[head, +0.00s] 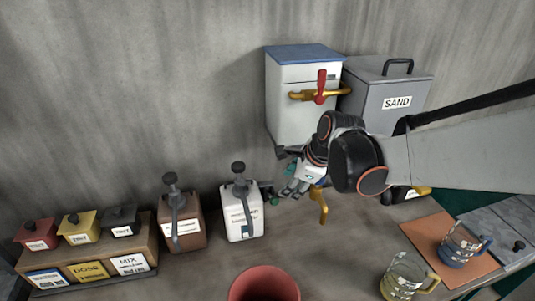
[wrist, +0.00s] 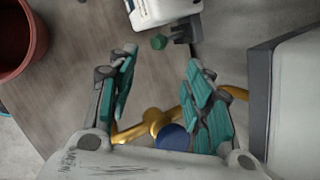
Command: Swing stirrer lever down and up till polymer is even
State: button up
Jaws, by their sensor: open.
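A white pump container (head: 242,215) stands on the bench. A short dark lever (wrist: 184,31) with a green knob (wrist: 158,42) is at its side, and the green knob also shows in the head view (head: 274,201). I take this to be the stirrer lever. My gripper (head: 292,188) is just right of the knob in the head view. In the wrist view my gripper (wrist: 160,62) is open, with the knob seen between and beyond its teal-padded fingertips. Contact does not show. The polymer inside the container is hidden.
A white cabinet (head: 298,105) with a red lever (head: 321,87) stands behind, beside a grey sand bin (head: 390,100). A brown pump container (head: 178,222) is left; a red bucket (head: 264,284) is in front.

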aim_at(276, 199)
jog(key=b+x, duration=0.2)
jog(key=x, duration=1.1)
jog(key=shift+f+b, duration=0.25)
jog(key=shift+b, duration=0.15)
grip_shut()
